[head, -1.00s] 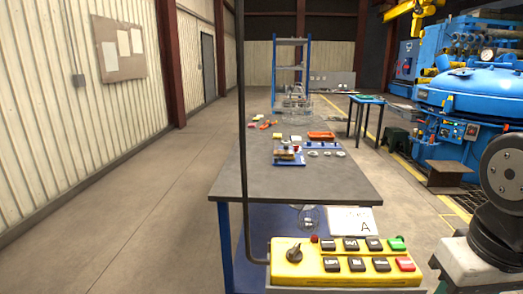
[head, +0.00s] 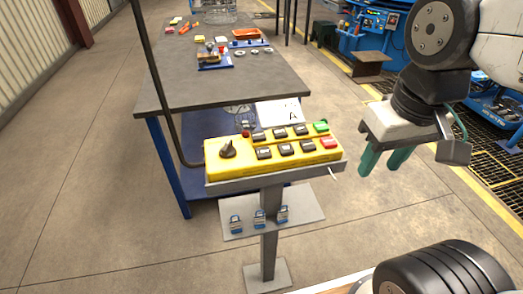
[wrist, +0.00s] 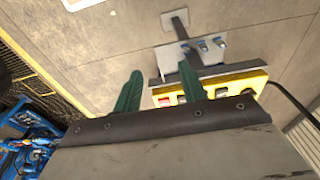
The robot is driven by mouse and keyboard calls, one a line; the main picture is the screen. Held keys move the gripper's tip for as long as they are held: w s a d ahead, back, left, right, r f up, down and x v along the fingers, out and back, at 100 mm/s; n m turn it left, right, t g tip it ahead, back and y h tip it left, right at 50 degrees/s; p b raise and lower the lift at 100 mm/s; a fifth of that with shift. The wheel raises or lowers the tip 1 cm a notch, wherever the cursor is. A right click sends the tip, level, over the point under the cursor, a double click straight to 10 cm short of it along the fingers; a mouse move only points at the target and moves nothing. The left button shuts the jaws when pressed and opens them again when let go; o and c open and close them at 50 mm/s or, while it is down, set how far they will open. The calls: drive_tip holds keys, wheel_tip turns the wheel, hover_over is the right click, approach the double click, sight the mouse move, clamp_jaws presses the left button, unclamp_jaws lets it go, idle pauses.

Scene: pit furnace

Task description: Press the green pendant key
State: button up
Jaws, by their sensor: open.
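The yellow pendant box (head: 218,172) rests on a grey stand in the middle of the head view. It carries a black rotary knob, several black keys, a red key (head: 329,143) and the green key (head: 321,126) at its top right corner. My gripper (head: 382,172) hangs to the right of the box, apart from it, with its green fingers pointing down and spread open, empty. In the wrist view the two green fingers (wrist: 160,92) stand apart, and the pendant box (wrist: 247,84) lies partly behind the right one. The green key cannot be made out there.
A grey workbench (head: 190,92) with trays and small parts stands behind the pendant. A blue furnace machine and floor grating are at the right. Open floor lies at the left.

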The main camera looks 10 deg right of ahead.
clamp_jaws()
idle(1.8)
